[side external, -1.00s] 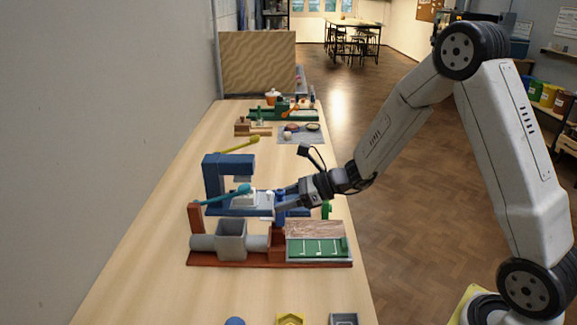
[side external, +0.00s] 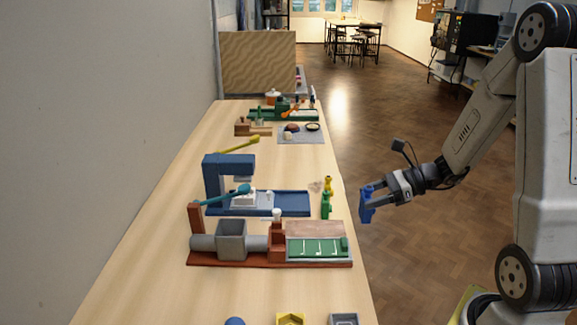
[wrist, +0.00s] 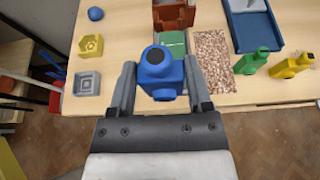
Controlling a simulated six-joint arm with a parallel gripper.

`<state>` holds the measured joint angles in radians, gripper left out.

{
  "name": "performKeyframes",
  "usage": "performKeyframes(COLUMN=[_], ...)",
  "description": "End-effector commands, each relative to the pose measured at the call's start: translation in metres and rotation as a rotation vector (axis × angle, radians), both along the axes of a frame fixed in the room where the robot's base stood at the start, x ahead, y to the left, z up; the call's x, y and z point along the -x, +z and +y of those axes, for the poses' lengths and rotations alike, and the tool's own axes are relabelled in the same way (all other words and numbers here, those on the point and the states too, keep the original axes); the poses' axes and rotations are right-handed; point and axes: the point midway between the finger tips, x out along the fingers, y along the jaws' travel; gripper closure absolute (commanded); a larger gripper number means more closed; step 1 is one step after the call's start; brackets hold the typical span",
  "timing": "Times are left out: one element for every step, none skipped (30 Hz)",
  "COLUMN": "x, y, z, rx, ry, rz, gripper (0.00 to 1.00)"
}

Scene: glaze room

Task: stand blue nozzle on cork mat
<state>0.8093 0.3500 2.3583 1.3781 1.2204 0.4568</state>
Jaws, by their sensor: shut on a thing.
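My gripper (side external: 372,196) is shut on the blue nozzle (side external: 366,208) and holds it in the air, to the right of the table's edge in the side view. In the wrist view the blue nozzle (wrist: 161,78) sits between the two fingers of my gripper (wrist: 160,70), its round dark opening facing the camera. The cork mat (wrist: 212,62) is a bare, speckled brown rectangle on the table, beyond the nozzle and a little right in the wrist view. In the side view the cork mat (side external: 314,228) lies behind the green panel, apart from the nozzle.
A green nozzle (wrist: 250,62) and a yellow nozzle (wrist: 292,66) stand right of the mat. A green panel (side external: 318,247) adjoins it, with a red-brown fixture (side external: 276,243) beside. A blue press (side external: 228,165) stands behind.

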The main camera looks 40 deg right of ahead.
Motion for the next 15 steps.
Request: performKeyframes(x=[0.0047,0.0067,0.0088,0.0102,0.0111,0.0119,0.0123,0.0123,0.0123,0.0121,0.0117,0.0107,0.0097,0.0084,0.0059], y=[0.0008,0.0011,0.0013,0.0014,0.0015,0.0016,0.0016,0.0017,0.0017,0.0015,0.0013,0.0008,0.0004,-0.0002,-0.0012], z=[-0.0024,-0.0028,-0.0031,-0.0034,-0.0036,-0.0038,-0.0039,-0.004,-0.004,-0.004,-0.0041,-0.0042,-0.0045,-0.0048,-0.0054], rx=[-0.001,-0.003,-0.003,-0.004,-0.004,-0.004,-0.004,-0.005,-0.005,-0.005,-0.005,-0.005,-0.005,-0.005,-0.005], ry=[-0.004,-0.003,-0.001,-0.001,-0.001,-0.001,-0.001,-0.001,0.0,0.0,0.0,0.0,0.0,0.001,0.001], rz=[0.0,0.0,0.001,0.001,0.001,0.001,0.001,0.001,0.002,0.002,0.002,0.002,0.002,0.002,0.002], gripper=[0.96,0.96,0.96,0.96,0.96,0.96,0.96,0.96,0.96,0.96,0.96,0.96,0.96,0.96,0.96])
